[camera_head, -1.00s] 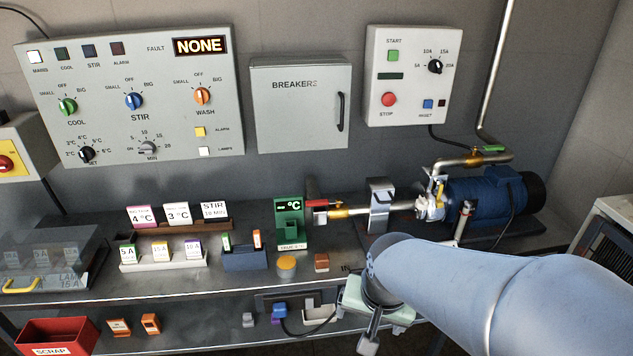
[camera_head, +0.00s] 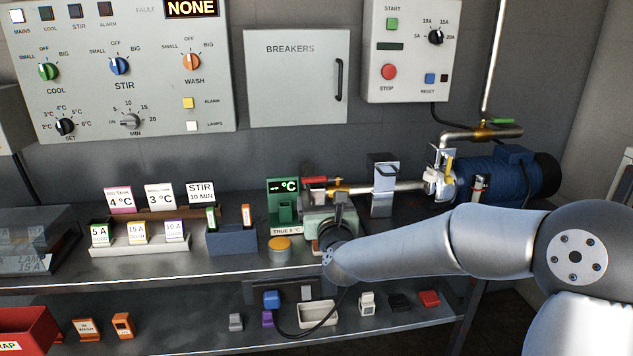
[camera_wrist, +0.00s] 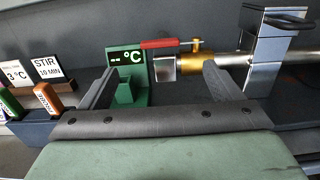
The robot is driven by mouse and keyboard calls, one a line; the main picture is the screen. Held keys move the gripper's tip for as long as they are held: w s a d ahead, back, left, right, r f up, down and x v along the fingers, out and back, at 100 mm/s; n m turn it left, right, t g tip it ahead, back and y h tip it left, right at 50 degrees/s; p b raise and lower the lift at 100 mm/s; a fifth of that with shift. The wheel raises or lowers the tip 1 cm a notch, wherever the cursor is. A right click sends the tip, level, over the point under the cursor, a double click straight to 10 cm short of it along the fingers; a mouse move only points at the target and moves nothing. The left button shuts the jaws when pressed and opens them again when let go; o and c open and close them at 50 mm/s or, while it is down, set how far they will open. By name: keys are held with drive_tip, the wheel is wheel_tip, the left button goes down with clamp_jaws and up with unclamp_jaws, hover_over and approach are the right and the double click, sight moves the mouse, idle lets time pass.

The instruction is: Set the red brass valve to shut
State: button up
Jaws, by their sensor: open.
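In the wrist view the lever lies lengthwise along the pipe line, pointing left from the brass body. In the head view the red lever (camera_head: 315,181) shows just above my gripper, and the brass body (camera_head: 338,187) is to its right. My gripper (camera_wrist: 160,80) is open and empty. Its two fingers reach toward the valve, one on each side of the lever in the picture, and appear short of it. In the head view my gripper's fingertips are hidden.
A green °C display (camera_wrist: 127,70) stands left of the valve, close to the left finger. A metal bracket (camera_wrist: 262,55) holds the pipe on the right. A blue pump (camera_head: 500,178) stands right.

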sight(315, 180)
drive_tip(key=x, duration=1.6)
drive_tip(key=shift+s+a+f, duration=0.1)
drive_tip(key=shift+a, duration=0.05)
drive_tip(key=c, duration=1.4)
drive_tip(key=shift+f+b, duration=0.1)
drive_tip(key=shift+b, duration=0.25)
